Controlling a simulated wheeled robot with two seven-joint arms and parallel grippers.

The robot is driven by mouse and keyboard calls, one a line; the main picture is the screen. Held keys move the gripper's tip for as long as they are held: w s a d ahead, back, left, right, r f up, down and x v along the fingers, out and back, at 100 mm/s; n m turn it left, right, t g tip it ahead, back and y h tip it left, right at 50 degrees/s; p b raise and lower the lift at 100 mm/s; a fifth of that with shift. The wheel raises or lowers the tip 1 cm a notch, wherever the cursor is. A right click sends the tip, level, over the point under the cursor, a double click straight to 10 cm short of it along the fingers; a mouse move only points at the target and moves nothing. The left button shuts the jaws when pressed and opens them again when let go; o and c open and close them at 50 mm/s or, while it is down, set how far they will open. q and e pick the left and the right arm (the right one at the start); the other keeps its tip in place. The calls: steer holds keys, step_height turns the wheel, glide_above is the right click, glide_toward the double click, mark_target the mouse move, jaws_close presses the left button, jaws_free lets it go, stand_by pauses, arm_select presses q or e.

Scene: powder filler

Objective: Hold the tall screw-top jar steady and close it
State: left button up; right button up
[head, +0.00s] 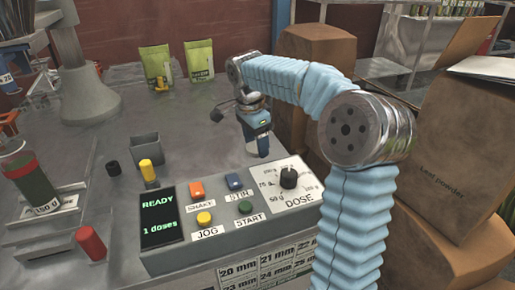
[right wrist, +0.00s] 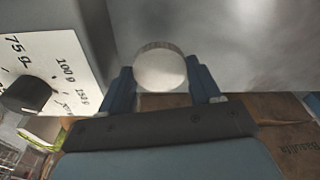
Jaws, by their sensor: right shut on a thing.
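My right gripper (head: 258,133) reaches down behind the control panel, near its right end. In the right wrist view its two blue fingers (right wrist: 165,88) are shut on a round, pale grey-white thing (right wrist: 160,68), seen face on. I cannot tell whether this is the jar's lid or another part. A tall clear container (head: 33,180) with dark green contents and a reddish upper band stands upright at the far left, above a 150 g label. I cannot tell whether it is the screw-top jar. My left gripper is not in view.
The control panel (head: 160,255) has buttons, a DOSE dial (head: 288,178) and a READY display.

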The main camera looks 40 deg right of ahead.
steer(key=s+a+r, duration=0.4)
steer(key=s+a, duration=0.1)
steer(key=s+a+r, duration=0.2)
steer(key=a+r, duration=0.1)
steer(key=shift+s+a, duration=0.25)
steer(key=shift+s, duration=0.15)
